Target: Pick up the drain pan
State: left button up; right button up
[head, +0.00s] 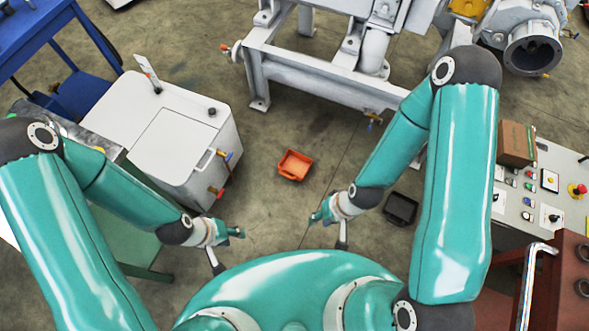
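A small orange open-topped pan (295,165) lies on the concrete floor near the middle of the head view. A black shallow tray (400,208) lies on the floor right of my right gripper; I cannot tell for certain which of the two is the drain pan. My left gripper (238,233) is below and left of the orange pan in the picture. My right gripper (315,217) is below and slightly right of it. Both grippers appear apart from the pan and tray, with nothing visible in them. Their fingers are too small to judge open or shut.
A white tank (165,135) with small valves stands left of the orange pan. A grey machine frame (310,75) with a valve (375,118) stands behind it. A control panel (545,190) and a cardboard box (517,143) are at the right. The floor around the orange pan is clear.

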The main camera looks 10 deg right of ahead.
aim_at(293, 166)
jog(key=u, duration=0.05)
jog(key=i, duration=0.9)
jog(key=z, duration=0.1)
